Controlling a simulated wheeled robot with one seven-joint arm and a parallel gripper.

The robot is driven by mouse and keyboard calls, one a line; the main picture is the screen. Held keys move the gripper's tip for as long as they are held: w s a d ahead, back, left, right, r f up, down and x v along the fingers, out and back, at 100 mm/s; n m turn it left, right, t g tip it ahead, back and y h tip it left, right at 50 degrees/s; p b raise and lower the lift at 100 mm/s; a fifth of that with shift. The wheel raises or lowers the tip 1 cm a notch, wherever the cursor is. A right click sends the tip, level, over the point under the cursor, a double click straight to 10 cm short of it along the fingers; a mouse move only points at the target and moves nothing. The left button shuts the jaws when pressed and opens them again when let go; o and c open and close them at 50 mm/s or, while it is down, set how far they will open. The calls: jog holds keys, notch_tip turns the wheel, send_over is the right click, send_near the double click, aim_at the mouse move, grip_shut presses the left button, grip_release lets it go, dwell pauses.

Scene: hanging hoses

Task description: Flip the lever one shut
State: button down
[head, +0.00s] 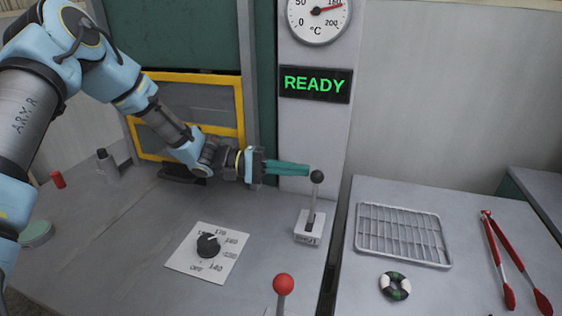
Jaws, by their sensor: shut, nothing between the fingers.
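A black-knobbed lever (312,204) stands nearly upright on a small white labelled base (303,236) on the grey counter; I cannot read the label clearly. A second lever with a red knob (283,284) is at the bottom edge, its base cut off. My gripper (306,171) has teal fingers, shut and empty, pointing right. In the picture its tips are just left of the black knob, close to it; I cannot tell whether they touch.
A dial plate (185,263) with a black knob lies left of the levers. A green READY sign (316,84) and gauge (318,14) are on the post behind. Right of a gap, a table holds a wire rack (401,204), a striped ring (395,286) and red-handled tongs (498,262).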

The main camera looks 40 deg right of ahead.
jog(key=shift+p+x, duration=0.45)
jog(key=shift+x, duration=1.25)
jog(key=shift+a, duration=0.15)
